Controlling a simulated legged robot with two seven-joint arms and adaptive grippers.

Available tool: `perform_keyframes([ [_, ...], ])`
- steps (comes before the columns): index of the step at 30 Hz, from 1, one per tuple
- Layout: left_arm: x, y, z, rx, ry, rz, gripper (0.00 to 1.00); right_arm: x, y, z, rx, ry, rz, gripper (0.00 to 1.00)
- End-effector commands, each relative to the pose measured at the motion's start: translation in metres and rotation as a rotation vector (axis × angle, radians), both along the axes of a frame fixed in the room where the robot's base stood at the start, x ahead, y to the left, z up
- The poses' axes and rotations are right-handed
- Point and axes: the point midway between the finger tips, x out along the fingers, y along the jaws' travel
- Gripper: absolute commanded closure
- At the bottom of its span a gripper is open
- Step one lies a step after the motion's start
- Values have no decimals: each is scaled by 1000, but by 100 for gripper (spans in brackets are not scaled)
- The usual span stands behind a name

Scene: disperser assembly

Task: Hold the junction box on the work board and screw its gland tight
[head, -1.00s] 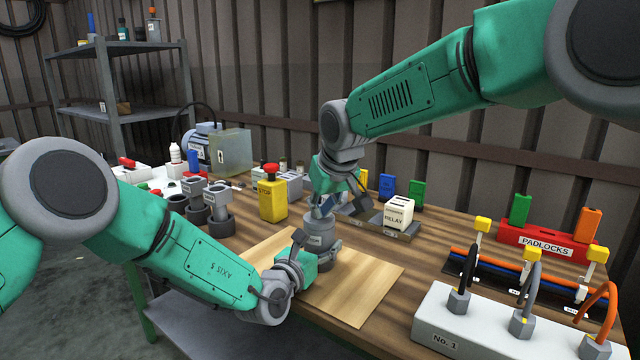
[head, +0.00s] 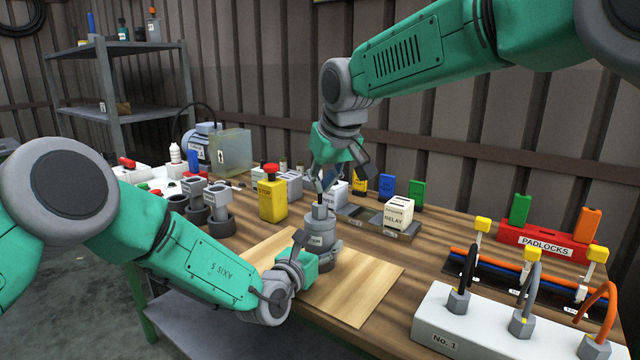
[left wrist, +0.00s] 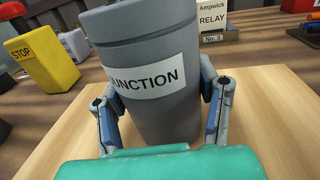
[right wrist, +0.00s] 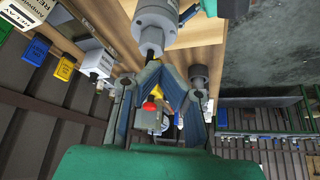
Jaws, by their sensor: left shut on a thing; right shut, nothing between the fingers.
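The grey junction box (head: 320,258), labelled "JUNCTION", stands upright on the pale work board (head: 365,290). My left gripper (left wrist: 160,92) is shut around its body, one finger on each side. The grey gland (head: 319,213) sits on top of the box, and a short dark stub rises from it. My right gripper (head: 322,184) is directly above the gland, pointing down, shut and empty. In the right wrist view its fingertips (right wrist: 153,66) meet close to the stub above the gland (right wrist: 154,22). I cannot tell whether they touch the stub.
A yellow stop-button box (head: 272,200) stands behind left of the board. A relay (head: 398,212) is behind right. Grey fittings (head: 218,200) stand at left. A white block with cables (head: 470,325) and the red padlock rack (head: 540,245) fill the right. The board's right front is clear.

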Motion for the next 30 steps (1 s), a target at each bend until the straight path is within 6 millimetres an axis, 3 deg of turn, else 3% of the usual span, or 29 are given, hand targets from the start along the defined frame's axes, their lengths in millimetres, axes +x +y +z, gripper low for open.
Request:
perform_keyframes([
  [11, 1, 1, 0, 0, -1, 2, 92, 1, -1, 4, 2, 1, 0, 100],
  [20, 1, 1, 0, 0, -1, 2, 92, 8, -18, 11, 2, 3, 0, 100],
  [30, 0, 0, 0, -1, 0, 1, 92, 8, -19, -23, 0, 4, 0, 100],
])
